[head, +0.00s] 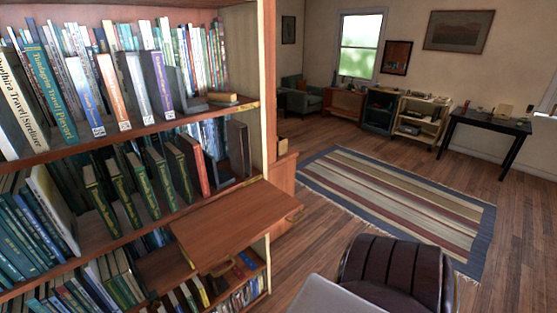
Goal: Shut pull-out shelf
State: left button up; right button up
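The pull-out shelf (235,222) is a flat reddish-brown wooden board in the head view. It sticks out from the bookcase (258,60) on its right side, below the row with green and red books. The shelf stands clearly out past the bookcase's upright. Neither of my grippers is in view, and nothing is seen touching the shelf.
Books fill the bookcase above, left of and below the shelf. A dark brown leather chair (395,268) stands close at the bottom right. A striped rug (400,200) lies on open wooden floor. A black table (485,122) and low cabinets line the far wall.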

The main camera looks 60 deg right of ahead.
aim_at(211, 235)
jog(key=z, duration=1.65)
